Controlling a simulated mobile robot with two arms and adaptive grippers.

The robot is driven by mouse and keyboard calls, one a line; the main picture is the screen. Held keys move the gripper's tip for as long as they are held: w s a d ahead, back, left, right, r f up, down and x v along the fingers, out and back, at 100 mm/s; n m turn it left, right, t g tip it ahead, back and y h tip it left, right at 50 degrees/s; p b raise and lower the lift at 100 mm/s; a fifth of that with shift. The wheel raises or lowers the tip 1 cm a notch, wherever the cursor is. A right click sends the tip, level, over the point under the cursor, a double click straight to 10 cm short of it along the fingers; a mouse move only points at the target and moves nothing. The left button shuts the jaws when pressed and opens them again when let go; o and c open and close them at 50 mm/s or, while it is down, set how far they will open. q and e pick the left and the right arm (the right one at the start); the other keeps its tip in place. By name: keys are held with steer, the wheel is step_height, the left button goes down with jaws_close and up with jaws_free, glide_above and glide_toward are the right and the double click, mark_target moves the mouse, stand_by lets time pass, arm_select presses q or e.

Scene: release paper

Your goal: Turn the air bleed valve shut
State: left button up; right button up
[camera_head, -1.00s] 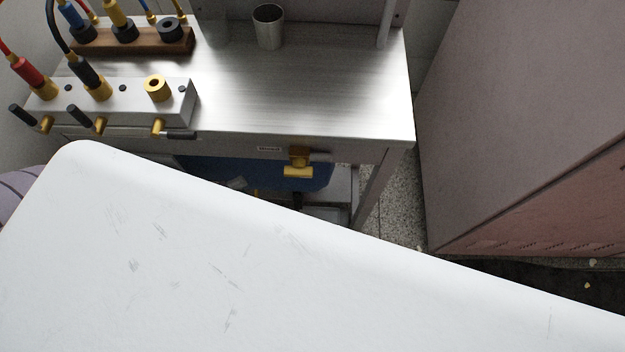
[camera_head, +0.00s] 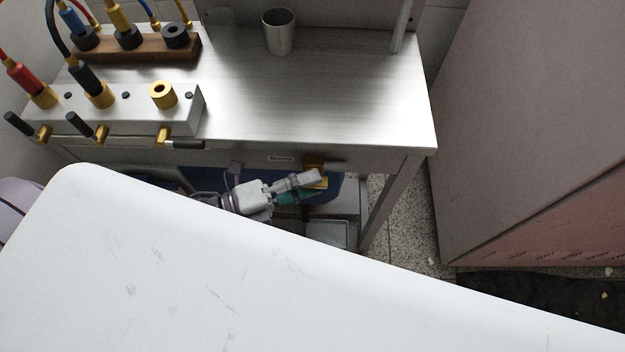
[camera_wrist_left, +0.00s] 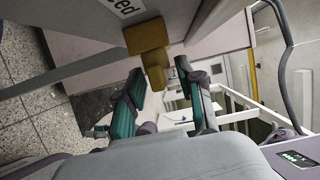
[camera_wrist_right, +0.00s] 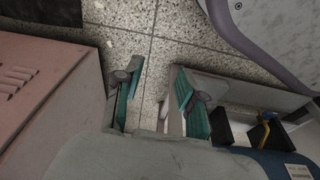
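The brass bleed valve (camera_head: 316,170) sits under the front edge of the steel table, beside a small "Bleed" label (camera_head: 281,158). A grey bar that looks like its lever (camera_head: 336,166) points right. My left gripper (camera_head: 303,186) is at the valve, just in front of it. In the left wrist view the brass valve (camera_wrist_left: 150,38) lies beyond and between the spread fingers of the left gripper (camera_wrist_left: 158,80). Contact cannot be told. My right gripper (camera_wrist_right: 155,92) is open and empty above the floor; it is out of the head view.
A white rounded surface (camera_head: 200,270) fills the near part of the head view and hides my left arm partly. The steel table (camera_head: 330,100) carries a valve manifold (camera_head: 130,105) and a metal cup (camera_head: 279,32). A pink cabinet (camera_head: 530,130) stands at right.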

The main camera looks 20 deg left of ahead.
arm_select(q)
steer(key=shift+w+d, duration=0.4)
steer(key=shift+d, duration=0.1)
steer(key=c, duration=0.7)
jaws_close()
